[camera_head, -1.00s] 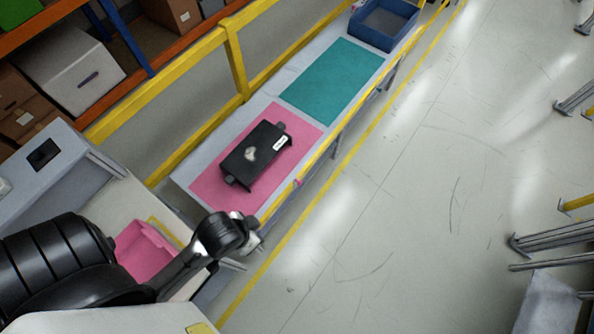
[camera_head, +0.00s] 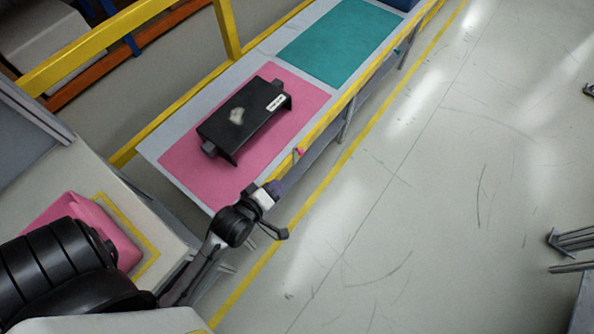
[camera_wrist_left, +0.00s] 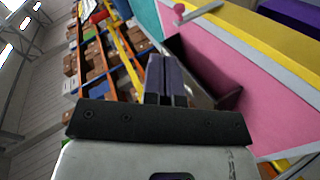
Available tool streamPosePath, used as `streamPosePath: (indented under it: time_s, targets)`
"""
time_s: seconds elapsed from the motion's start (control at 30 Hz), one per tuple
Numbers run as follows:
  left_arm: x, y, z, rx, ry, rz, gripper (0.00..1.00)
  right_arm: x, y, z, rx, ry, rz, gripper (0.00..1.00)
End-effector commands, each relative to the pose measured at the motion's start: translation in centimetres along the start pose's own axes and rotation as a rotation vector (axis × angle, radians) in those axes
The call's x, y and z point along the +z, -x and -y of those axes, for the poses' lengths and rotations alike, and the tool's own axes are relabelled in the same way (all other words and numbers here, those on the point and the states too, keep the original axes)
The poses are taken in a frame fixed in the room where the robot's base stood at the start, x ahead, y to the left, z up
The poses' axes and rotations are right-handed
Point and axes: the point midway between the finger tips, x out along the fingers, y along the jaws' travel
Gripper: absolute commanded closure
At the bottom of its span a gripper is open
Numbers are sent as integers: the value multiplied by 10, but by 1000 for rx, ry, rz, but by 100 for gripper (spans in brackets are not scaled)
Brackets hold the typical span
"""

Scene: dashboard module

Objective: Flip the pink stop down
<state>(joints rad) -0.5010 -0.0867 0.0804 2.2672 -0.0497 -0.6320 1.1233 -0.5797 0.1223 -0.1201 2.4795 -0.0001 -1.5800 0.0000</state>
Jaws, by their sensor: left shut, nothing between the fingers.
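The pink stop (camera_head: 298,152) is a small pink piece on the yellow edge rail of the bench, beside the pink mat. In the left wrist view the pink stop (camera_wrist_left: 180,11) shows as a round knob on a short stem near the top. My left gripper (camera_head: 278,188) is at the near end of the bench's yellow edge, short of the stop and apart from it. In the left wrist view the left gripper's fingers (camera_wrist_left: 165,72) are together with nothing between them. My right gripper is not in view.
A black module (camera_head: 245,120) lies on the pink mat (camera_head: 190,165). A teal mat (camera_head: 340,45) lies beyond it. A yellow guard rail (camera_head: 228,30) runs behind the bench.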

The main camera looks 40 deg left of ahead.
Motion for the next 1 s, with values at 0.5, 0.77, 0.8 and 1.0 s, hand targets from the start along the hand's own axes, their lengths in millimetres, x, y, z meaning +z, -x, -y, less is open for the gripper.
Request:
streamPosePath:
  time_s: [0.5,0.77,0.8,1.0]
  targets:
    - [19,-61,81,239,429,-150,100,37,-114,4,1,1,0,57]
    - [19,-62,83,262,464,-158,100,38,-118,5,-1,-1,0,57]
    - [19,-62,83,262,464,-158,100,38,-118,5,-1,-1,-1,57]
    - [19,-62,83,261,463,-158,100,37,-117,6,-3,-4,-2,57]
